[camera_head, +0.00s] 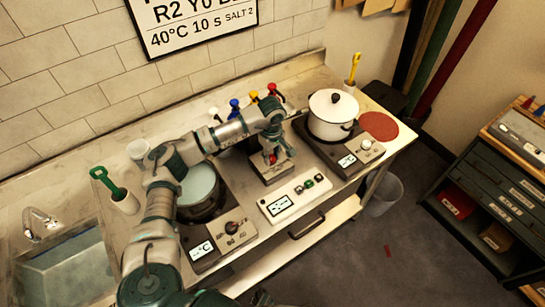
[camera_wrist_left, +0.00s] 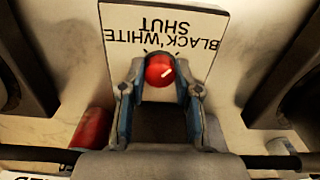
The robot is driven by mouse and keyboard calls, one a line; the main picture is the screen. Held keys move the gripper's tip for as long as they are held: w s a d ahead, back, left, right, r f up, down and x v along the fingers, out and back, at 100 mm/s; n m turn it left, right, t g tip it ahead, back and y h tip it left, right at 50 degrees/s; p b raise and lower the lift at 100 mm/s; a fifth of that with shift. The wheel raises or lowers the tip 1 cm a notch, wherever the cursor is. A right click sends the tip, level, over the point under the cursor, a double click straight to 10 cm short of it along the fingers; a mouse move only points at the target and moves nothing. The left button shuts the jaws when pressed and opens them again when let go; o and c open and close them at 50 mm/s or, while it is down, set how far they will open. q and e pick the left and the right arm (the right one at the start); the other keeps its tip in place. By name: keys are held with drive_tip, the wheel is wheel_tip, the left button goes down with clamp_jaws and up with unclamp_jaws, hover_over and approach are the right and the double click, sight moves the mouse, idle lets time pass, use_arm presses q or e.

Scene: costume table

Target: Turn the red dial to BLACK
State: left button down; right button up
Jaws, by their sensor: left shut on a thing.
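The red dial (camera_head: 272,159) sits on a small panel (camera_head: 271,175) at the middle of the counter. In the left wrist view the red dial (camera_wrist_left: 159,70) lies between the fingers of my left gripper (camera_wrist_left: 160,78), which is shut on it. Its white mark slants to the upper right in that view. The panel's label (camera_wrist_left: 180,25) appears upside down, with the words BLACK, WHITE and SHUT. In the head view my left gripper (camera_head: 272,148) reaches down over the dial and hides part of it. My right gripper is not in view.
A white lidded pot (camera_head: 332,117) stands on the right hotplate, and another pot (camera_head: 198,188) is on the left one, partly behind my arm. Coloured knobs (camera_head: 253,97) stand behind the dial. A white control box (camera_head: 294,199) lies in front. A red round mat (camera_head: 379,126) is at right.

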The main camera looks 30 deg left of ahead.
sight(271, 156)
use_arm(q)
drive_tip(key=shift+a+m, duration=0.1)
drive_tip(key=shift+m, duration=0.2)
drive_tip(key=shift+w, duration=0.1)
drive_tip(key=c, duration=0.9)
unclamp_jaws()
drive_tip(key=shift+o, duration=0.4)
drive_tip(key=shift+w+a, duration=0.1)
drive_tip(key=shift+f, duration=0.1)
wheel_tip(271, 156, up, 12)
drive_tip(key=shift+a, duration=0.1)
